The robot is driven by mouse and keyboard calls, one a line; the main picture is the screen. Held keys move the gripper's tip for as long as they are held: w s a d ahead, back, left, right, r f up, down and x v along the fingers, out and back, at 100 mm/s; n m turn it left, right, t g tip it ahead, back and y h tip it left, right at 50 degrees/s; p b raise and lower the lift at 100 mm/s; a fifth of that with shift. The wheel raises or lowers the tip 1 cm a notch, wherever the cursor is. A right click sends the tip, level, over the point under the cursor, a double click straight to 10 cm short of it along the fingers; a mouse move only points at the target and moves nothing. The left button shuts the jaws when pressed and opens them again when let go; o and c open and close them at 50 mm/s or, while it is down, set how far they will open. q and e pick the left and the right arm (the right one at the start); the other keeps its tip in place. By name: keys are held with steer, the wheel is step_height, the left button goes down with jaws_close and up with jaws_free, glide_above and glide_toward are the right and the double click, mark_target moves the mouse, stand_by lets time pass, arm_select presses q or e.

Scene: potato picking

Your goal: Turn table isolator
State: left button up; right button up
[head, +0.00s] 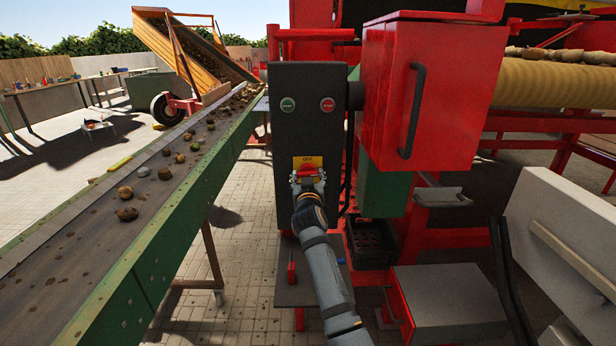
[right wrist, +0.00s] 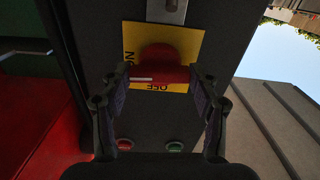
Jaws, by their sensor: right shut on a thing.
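The table isolator is a red rotary handle (head: 307,170) on a yellow plate (head: 298,160) on the dark control cabinet (head: 305,225). The plate reads OFF at its top edge in the head view. In the right wrist view the red handle (right wrist: 165,56) sits on the yellow plate (right wrist: 193,42), with OFF below it and ON at its left. A pale line marks the handle. My right gripper (head: 308,180) reaches up to the cabinet and is shut on the handle, one finger on each side of it (right wrist: 158,76). My left gripper is not in view.
A green start button (head: 287,104) and a red stop button (head: 327,104) sit higher on the cabinet. A conveyor (head: 165,205) with several potatoes runs along the left. A red box (head: 425,85) with a black handle stands close at the right.

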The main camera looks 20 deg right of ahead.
steer(key=shift+n+p, duration=0.35)
steer(key=shift+n, duration=0.85)
steer(key=n+p, duration=0.3)
steer(key=n, duration=0.2)
steer(key=n+p, duration=0.2)
steer(key=n, duration=0.3)
steer(key=shift+n+p, duration=1.2)
steer(key=shift+n, duration=1)
steer(key=o, duration=1.1)
steer(key=shift+d+f, duration=0.1)
steer(key=shift+o, duration=0.2)
